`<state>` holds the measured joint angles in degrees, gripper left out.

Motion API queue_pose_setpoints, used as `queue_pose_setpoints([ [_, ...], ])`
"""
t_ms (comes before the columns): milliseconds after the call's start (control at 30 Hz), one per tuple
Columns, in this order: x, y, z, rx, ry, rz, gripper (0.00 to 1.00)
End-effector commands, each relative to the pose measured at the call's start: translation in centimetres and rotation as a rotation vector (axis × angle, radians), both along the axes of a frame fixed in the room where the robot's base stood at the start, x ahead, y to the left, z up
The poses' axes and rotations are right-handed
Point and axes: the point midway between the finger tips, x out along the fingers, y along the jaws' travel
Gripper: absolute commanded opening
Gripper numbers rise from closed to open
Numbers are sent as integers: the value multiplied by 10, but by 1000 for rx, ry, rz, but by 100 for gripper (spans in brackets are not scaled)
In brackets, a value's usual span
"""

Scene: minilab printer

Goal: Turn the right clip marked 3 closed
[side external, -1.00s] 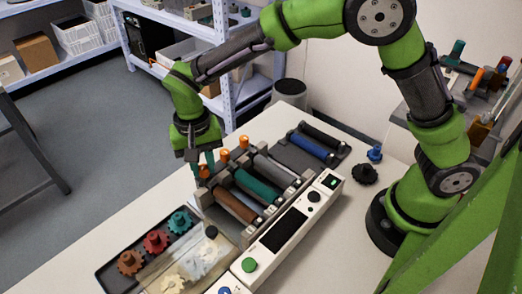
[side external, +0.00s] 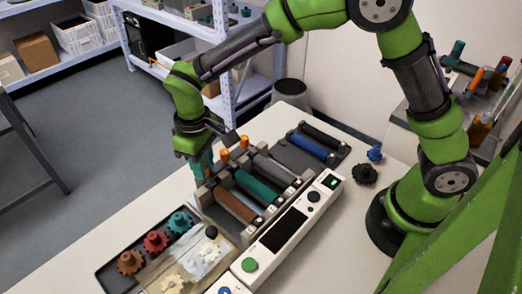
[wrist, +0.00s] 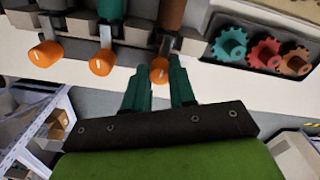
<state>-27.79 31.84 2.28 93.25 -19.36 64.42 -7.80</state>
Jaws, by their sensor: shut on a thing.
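The printer (side external: 291,229) stands on the table with brown, green and grey rollers across it. In the wrist view a row of orange-tipped clips runs along its edge: a left one (wrist: 45,54), a middle one (wrist: 101,62) and a right one (wrist: 159,71). My gripper (wrist: 158,66) has its teal fingers on either side of the right clip's orange tip and is shut on it. The clip numbers are not legible.
A dark tray (side external: 107,272) with brown, red and teal gears lies beside the printer. A grey tray with a blue roller (side external: 308,146) lies behind it. A blue knob (side external: 375,153) and a black gear (side external: 364,174) lie at the right.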

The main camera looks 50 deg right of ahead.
Motion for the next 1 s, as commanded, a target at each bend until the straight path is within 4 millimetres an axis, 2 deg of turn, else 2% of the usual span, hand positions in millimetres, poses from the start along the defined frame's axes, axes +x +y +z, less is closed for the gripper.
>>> queue_pose_setpoints([
  [333, 0, 0, 2, 0, 0, 107, 0],
  [800, 0, 0, 2, 0, 0, 119, 0],
  [833, 0, 0, 2, 0, 0, 119, 28],
  [1000, 0, 0, 1, 0, 0, 119, 51],
])
